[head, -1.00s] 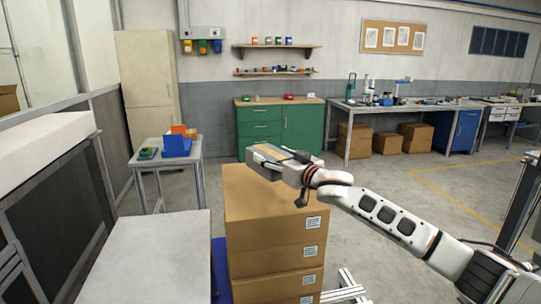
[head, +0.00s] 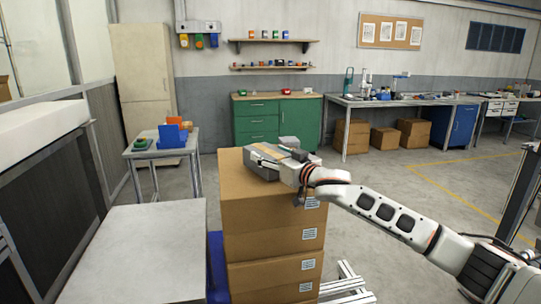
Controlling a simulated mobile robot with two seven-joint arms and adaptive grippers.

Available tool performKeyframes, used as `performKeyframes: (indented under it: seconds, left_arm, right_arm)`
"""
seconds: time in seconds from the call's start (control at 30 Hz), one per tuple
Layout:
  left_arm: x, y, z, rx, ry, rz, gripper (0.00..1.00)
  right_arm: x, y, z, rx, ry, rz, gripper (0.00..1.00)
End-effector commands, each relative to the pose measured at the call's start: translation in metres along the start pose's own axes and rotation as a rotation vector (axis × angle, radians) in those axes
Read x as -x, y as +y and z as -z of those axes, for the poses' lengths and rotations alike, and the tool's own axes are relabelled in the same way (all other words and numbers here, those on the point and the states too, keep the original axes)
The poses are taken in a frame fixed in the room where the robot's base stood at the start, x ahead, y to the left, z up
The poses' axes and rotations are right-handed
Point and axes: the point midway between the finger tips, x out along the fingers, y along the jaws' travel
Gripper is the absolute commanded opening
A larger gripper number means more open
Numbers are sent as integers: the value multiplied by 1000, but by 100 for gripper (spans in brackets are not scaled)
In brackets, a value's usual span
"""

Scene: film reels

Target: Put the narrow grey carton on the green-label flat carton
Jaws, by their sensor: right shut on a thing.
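The narrow grey carton (head: 262,152), a grey box with a tan tape strip along its top, is at the top of the brown carton stack. My right gripper (head: 284,162) comes in from the right and is shut on it. The gripper hides the carton's right end. The carton overlaps the stack's top in the picture; I cannot tell whether it touches. I cannot make out a green-label flat carton. My left gripper is not in view.
Several brown cartons (head: 262,245) with pale labels are stacked in front of me. A bare grey table (head: 140,255) stands left of them. Behind are a small table with a blue bin (head: 172,140), a green cabinet (head: 300,122) and a workbench (head: 400,101). Floor lies between.

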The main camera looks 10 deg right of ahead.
Motion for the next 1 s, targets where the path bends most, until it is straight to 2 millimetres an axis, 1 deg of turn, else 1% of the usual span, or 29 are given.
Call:
performKeyframes:
  seconds: [0.07,0.37,0.87,0.9,0.93,1.0]
  left_arm:
    - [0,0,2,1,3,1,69]
    - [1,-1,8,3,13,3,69]
    - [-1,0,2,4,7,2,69]
    - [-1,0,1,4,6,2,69]
    - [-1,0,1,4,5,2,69]
    - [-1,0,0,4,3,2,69]
  right_arm:
    - [0,0,3,1,4,0,30]
    - [0,0,2,1,3,1,30]
    - [0,0,-7,1,3,1,30]
    - [0,0,-6,1,4,1,72]
    - [0,0,-6,1,4,1,80]
    - [0,0,-7,1,3,1,82]
